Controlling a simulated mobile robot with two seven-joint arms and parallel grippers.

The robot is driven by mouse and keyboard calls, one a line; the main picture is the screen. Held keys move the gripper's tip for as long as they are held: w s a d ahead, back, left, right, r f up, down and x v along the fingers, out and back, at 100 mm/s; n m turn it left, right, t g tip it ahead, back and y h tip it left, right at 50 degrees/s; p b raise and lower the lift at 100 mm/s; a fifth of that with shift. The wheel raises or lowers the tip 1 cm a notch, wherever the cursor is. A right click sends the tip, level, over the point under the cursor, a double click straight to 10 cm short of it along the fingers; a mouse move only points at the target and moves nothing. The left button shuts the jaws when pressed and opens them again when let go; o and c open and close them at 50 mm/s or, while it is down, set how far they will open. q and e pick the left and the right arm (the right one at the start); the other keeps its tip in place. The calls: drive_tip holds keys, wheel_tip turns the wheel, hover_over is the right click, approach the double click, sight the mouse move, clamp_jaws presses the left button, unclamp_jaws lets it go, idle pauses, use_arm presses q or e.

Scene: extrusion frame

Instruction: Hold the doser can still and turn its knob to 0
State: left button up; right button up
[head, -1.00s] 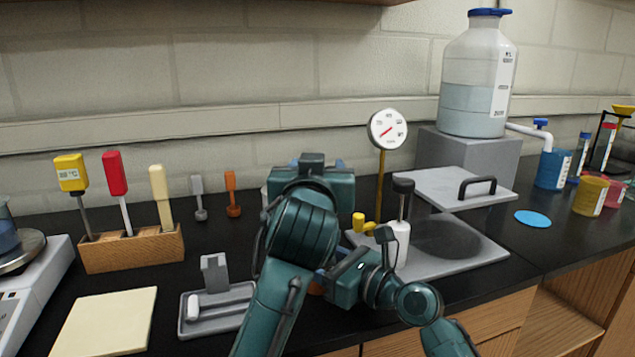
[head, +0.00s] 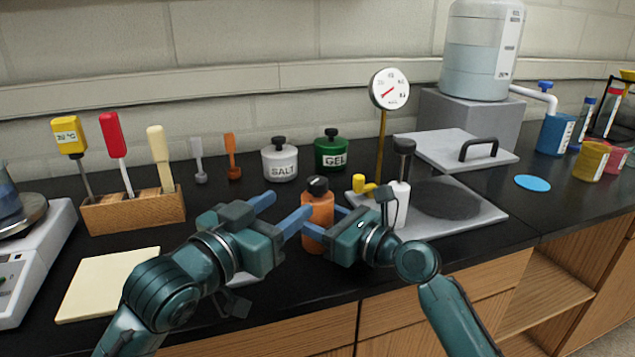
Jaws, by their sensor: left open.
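The doser can appears to be the orange can (head: 318,207) with a black knob (head: 318,186) on top; it stands upright near the front of the black bench. The knob's setting is too small to read. My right gripper (head: 322,222) reaches in from the right with one blue finger across the can's front and the other going behind it; it appears shut on the can's body. My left gripper (head: 290,203) is open and empty just left of the can, its fingers pointing toward it at about upper-body height, below the knob.
Behind stand a white SALT jar (head: 281,163) and a green GEL jar (head: 331,154). Right of the can are a dial gauge (head: 390,90) on a yellow post and a white bottle (head: 399,205). A wooden tool block (head: 133,213) and a cream pad (head: 108,284) lie left.

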sight(313, 188)
use_arm(q)
drive_tip(key=x, duration=1)
drive_tip(key=c, duration=1)
drive_tip(key=shift+d, duration=0.1)
drive_tip(key=shift+n+t+y, duration=0.4)
drive_tip(key=shift+n+y, duration=0.2)
drive_tip(key=shift+y, duration=0.5)
